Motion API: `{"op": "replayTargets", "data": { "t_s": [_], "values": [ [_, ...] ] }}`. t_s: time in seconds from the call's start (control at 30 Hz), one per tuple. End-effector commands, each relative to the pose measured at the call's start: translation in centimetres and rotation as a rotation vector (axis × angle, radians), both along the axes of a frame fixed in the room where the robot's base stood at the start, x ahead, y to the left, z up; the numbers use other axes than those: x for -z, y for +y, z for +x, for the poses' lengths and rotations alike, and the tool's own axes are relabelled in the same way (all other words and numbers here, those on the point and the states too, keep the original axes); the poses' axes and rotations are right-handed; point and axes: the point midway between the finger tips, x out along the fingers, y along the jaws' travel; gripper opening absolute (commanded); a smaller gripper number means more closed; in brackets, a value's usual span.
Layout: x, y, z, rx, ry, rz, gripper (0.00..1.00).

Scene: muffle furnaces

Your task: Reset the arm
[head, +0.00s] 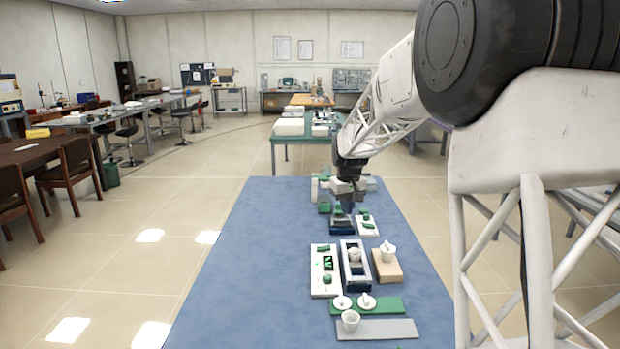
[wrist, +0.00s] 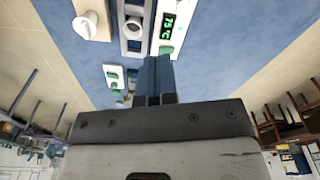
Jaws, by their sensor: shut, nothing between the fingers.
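My gripper (head: 347,203) hangs above the far part of the blue table, with its fingers pointing down. In the wrist view its fingers (wrist: 154,80) are together and hold nothing. The near furnace (head: 347,283) is a blue and white unit with a white crucible (head: 354,255) in its opening. A white control panel (head: 318,286) with a green display stands to its left; in the wrist view the display (wrist: 168,27) appears to read 75 °C. A second white panel (head: 367,226) and a dark blue unit (head: 341,228) sit near my gripper, partly hidden by it.
A white crucible (head: 388,251) stands on a beige block (head: 386,270). The blue table's left side (head: 250,270) is clear.

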Motion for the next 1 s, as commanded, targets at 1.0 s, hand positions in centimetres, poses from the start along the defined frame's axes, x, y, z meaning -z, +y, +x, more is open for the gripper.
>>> {"op": "replayTargets", "data": {
  "t_s": [1.0],
  "values": [
    [-7.4, -4.5, -23.9, 0.157, -0.069, 0.015, 0.0]
  ]
}}
